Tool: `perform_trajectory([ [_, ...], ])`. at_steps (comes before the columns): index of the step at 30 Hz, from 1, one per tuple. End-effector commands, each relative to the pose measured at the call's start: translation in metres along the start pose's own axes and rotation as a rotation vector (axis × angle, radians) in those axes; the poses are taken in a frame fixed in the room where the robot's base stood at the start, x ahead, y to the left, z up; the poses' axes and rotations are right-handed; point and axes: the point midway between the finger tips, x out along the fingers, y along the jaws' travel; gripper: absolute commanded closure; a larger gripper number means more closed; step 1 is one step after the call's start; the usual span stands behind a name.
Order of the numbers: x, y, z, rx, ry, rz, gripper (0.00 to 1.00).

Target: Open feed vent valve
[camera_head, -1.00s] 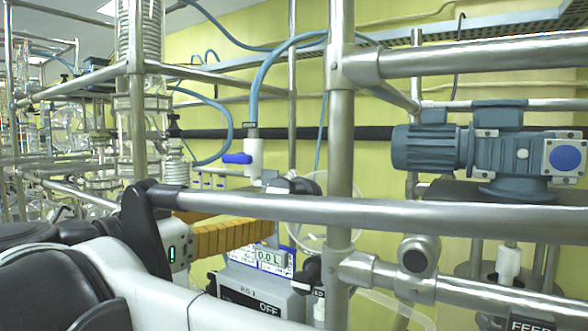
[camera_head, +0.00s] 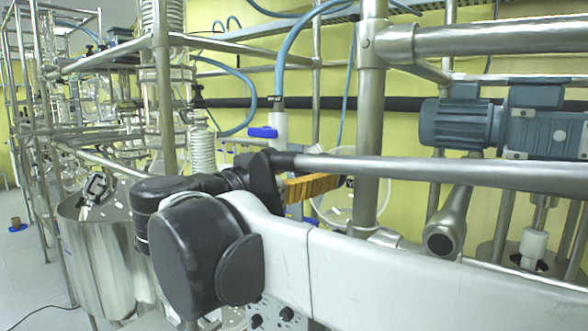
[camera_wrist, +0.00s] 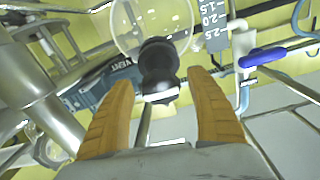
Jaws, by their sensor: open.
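In the wrist view a black knob-like valve part (camera_wrist: 158,62) stands between the fingertips of my gripper (camera_wrist: 160,80). The two orange-brown fingers are spread, with a visible gap on both sides of the knob; contact is not seen. In the head view my gripper (camera_head: 314,187) shows only as an orange finger beyond the horizontal steel rail. The black knob cannot be made out there, behind my arm and the frame.
A blue-handled valve (camera_head: 263,132) with a hose stands behind; it also shows in the wrist view (camera_wrist: 262,57). A horizontal rail (camera_head: 450,172) and vertical post (camera_head: 372,120) crowd my arm. A motor (camera_head: 500,125) is at right, a steel vessel (camera_head: 105,255) at left.

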Motion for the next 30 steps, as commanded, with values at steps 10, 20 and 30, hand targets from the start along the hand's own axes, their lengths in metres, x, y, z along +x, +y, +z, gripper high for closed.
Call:
perform_trajectory([
  [10,-0.0004,-0.0001,0.0000,0.000,0.000,0.000,0.87],
  [20,-0.0005,0.0001,0.0001,-0.055,0.000,-0.018,0.88],
  [30,-0.0004,0.0014,-0.0004,-0.294,0.000,-0.088,0.88],
])
